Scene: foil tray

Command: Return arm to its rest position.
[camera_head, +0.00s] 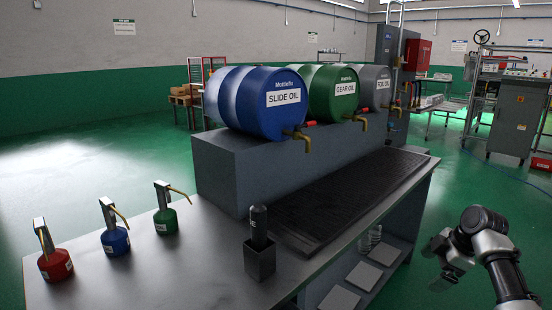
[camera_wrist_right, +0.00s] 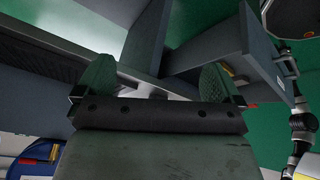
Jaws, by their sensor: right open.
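My right arm (camera_head: 493,250) is at the lower right of the head view, off the right side of the workbench. Its gripper (camera_head: 438,262) points left and hangs over the green floor, apart from the bench. In the right wrist view the two fingers of the right gripper (camera_wrist_right: 157,84) stand wide apart with nothing held between them. My left gripper does not show in the head view.
The workbench (camera_head: 190,262) carries blue, green and grey oil drums on a raised block. Red (camera_head: 55,265), blue (camera_head: 115,240) and green (camera_head: 165,220) oil cans stand at left. A black holder (camera_head: 260,262) stands near the front. Open floor (camera_head: 465,185) lies right.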

